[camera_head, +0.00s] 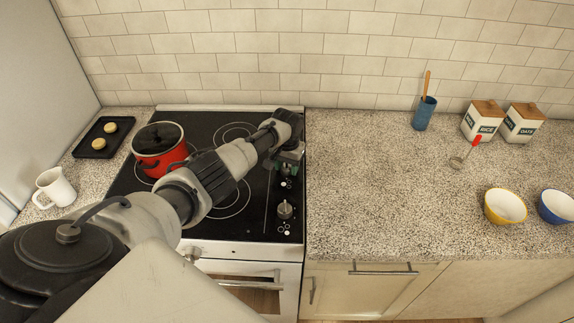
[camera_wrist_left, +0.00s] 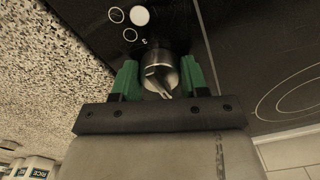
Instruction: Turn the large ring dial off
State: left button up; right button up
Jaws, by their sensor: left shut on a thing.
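My left gripper (camera_head: 289,160) reaches over the black cooktop (camera_head: 253,220) to its right-hand control strip. In the left wrist view its two green fingers (camera_wrist_left: 160,78) are shut on a silver dial (camera_wrist_left: 158,66), one on each side. The dial has a raised grip bar that sits at a slant. White circle marks (camera_wrist_left: 139,16), one filled, are printed beside it. In the head view the gripper mostly hides this dial. A second dial (camera_head: 285,209) stands nearer the front of the strip, untouched. My right gripper is not in view.
A red pot (camera_head: 160,158) with a dark lid sits on the cooktop's left. A white mug (camera_head: 55,188) and black tray (camera_head: 101,140) stand left of it.

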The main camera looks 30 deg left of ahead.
pick_arm(q)
jog(key=shift+w+r, duration=0.1)
jog(key=shift+r, duration=0.05)
jog(key=o, duration=0.9)
jog(key=shift+o, duration=0.2)
notch_tip(320, 180, up, 11)
jog(key=shift+b, duration=0.45)
jog(key=shift+f, duration=0.2)
